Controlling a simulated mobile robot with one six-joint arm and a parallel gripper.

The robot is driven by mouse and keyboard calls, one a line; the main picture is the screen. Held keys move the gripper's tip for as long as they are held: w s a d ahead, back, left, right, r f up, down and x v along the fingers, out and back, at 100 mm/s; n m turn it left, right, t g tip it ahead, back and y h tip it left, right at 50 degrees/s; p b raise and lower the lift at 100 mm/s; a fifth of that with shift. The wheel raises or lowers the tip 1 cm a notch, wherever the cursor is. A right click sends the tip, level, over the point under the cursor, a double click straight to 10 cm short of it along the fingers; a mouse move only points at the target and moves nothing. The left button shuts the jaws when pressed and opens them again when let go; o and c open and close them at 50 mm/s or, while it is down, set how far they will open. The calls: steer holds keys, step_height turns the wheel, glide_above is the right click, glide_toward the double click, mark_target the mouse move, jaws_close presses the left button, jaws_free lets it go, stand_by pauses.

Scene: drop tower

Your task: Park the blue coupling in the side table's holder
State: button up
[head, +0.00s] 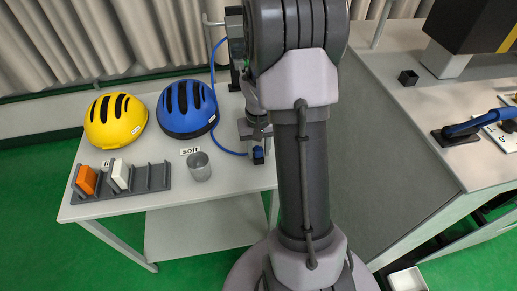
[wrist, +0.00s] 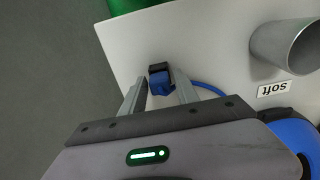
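The blue coupling (wrist: 161,83) is at a small black holder (wrist: 158,67) near the side table's edge. It also shows in the head view (head: 258,153), just below my gripper (head: 257,137). A blue hose runs from it. In the wrist view my gripper (wrist: 160,88) has its two fingers apart, one on each side of the coupling, with a visible gap at the left finger. The gripper looks open. How deep the coupling sits in the holder is hard to tell.
On the side table (head: 225,180) stand a grey cup (head: 199,167), a blue helmet (head: 187,108), a yellow helmet (head: 116,121) and a grey rack (head: 150,178) with orange and white blocks. A bench (head: 420,130) with another blue-handled part (head: 470,127) stands at right.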

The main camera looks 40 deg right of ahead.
steer(key=shift+o, duration=0.9)
steer(key=shift+r, duration=0.1)
step_height(320, 180, up, 17)
steer(key=p, duration=0.7)
steer(key=shift+r, duration=0.15)
steer(key=s+a+r+n+t, duration=0.15)
steer(key=a+r, duration=0.35)
steer(key=a, duration=0.5)
steer(key=s+a+r+t, duration=0.25)
steer(key=a+r, duration=0.35)
steer(key=a, duration=0.3)
steer(key=s+a+t+y+b, duration=0.1)
steer(key=s+a+y, duration=0.1)
steer(key=s+a, duration=0.6)
steer(key=shift+s+a+r+t, duration=0.15)
steer(key=shift+r+t, duration=0.15)
steer(key=shift+t, duration=0.1)
